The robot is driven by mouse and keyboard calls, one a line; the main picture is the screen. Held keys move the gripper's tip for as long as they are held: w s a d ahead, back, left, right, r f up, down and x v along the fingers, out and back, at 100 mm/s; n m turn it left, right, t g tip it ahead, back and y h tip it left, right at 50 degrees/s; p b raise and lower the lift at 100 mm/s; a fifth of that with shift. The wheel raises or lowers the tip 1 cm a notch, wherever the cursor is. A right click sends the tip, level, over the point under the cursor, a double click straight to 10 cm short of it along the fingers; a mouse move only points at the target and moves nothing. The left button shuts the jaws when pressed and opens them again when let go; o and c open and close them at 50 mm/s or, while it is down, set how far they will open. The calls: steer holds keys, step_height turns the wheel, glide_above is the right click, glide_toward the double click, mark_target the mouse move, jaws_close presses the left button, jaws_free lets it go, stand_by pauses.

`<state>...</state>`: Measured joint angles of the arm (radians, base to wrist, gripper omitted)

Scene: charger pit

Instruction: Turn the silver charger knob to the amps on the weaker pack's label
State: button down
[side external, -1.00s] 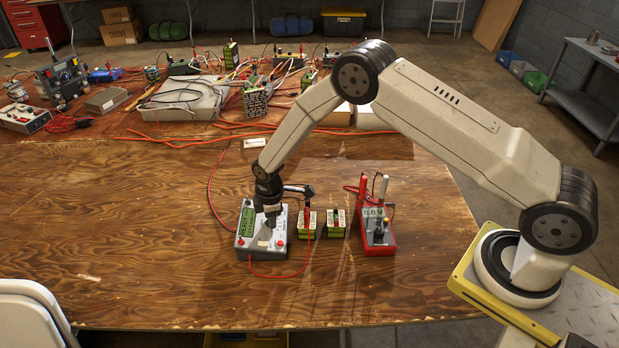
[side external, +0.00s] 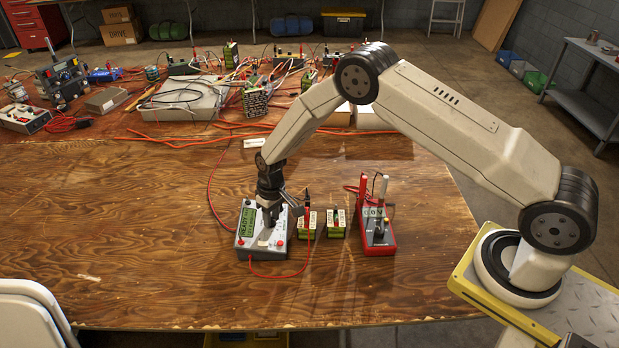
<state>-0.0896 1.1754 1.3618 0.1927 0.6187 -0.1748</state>
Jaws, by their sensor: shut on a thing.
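The charger (side external: 248,245) is a light grey box with a green screen, on the front middle of the wooden table. My gripper (side external: 269,222) points down over its top and is shut on the silver knob, which the fingers mostly hide. Two green-and-white packs, a left pack (side external: 306,226) and a right pack (side external: 337,224), stand side by side just right of the charger. The left pack has a lead clipped on top. The writing on their labels and on the screen is too small to read for sure.
A red meter (side external: 377,237) with upright red and white probes stands right of the packs. A red lead (side external: 282,275) loops in front of the charger. Cluttered electronics and a grey case (side external: 185,102) fill the back. The front left wood is clear.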

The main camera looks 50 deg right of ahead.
steer(key=shift+w+m, duration=0.1)
steer(key=shift+m, duration=1.3)
steer(key=shift+y, duration=0.3)
steer(key=shift+c, duration=2.2)
jaws_free()
steer(key=shift+r, duration=0.15)
step_height(320, 180, up, 8)
steer(key=d, duration=0.1)
steer(key=shift+f, duration=0.25)
steer(key=shift+d, duration=0.1)
